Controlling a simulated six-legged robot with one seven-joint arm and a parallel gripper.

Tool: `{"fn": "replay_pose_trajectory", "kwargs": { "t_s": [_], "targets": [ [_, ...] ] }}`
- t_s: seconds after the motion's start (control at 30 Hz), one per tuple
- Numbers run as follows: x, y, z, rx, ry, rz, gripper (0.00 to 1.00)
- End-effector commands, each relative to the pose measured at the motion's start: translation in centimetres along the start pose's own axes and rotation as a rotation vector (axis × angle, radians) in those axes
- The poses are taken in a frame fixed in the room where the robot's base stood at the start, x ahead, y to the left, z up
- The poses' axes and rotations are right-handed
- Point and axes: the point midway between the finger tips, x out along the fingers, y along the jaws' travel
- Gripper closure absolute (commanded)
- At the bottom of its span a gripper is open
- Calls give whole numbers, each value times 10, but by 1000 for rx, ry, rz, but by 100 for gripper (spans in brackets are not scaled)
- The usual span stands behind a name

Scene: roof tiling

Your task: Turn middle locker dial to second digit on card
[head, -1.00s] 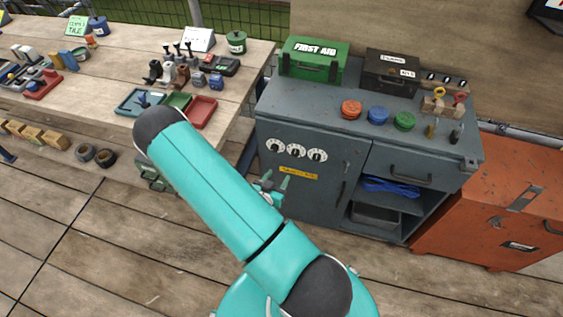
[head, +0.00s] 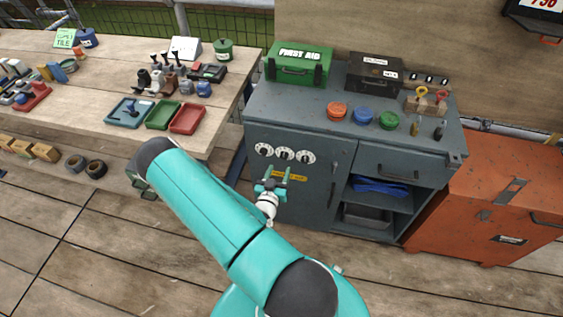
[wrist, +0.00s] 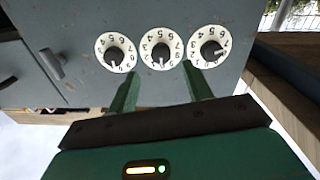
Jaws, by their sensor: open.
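Three white dials with dark knobs sit in a row on the grey locker's front (head: 345,150). The middle dial (head: 284,154) also shows in the wrist view (wrist: 161,49), where the digits appear upside down. My gripper (head: 271,182) is open and empty, in front of and just below the dials. In the wrist view its green fingers (wrist: 160,69) are spread on either side of the middle dial's lower edge, with its knob uncovered between them. Contact with the panel cannot be told. A card with red digits (head: 543,4) is cut off at the top right; its digits are hard to read.
A yellow label (head: 289,176) is under the dials. On the locker top are a green first aid box (head: 298,65), a dark box (head: 373,73) and coloured round caps. A workbench (head: 215,105) stands left, an orange cabinet (head: 485,200) right.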

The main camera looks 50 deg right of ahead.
Motion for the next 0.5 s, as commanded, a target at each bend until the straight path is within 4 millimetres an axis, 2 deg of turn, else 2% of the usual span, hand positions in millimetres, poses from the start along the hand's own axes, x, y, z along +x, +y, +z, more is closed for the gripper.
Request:
{"fn": "replay_pose_trajectory", "kwargs": {
  "t_s": [0.1,0.2,0.33,0.5],
  "targets": [
    [23,0,0,2,2,1,50],
    [37,-1,0,3,1,-1,50],
    [48,-2,0,1,1,-3,50],
    [52,-2,0,0,0,-4,50]
  ]
}}
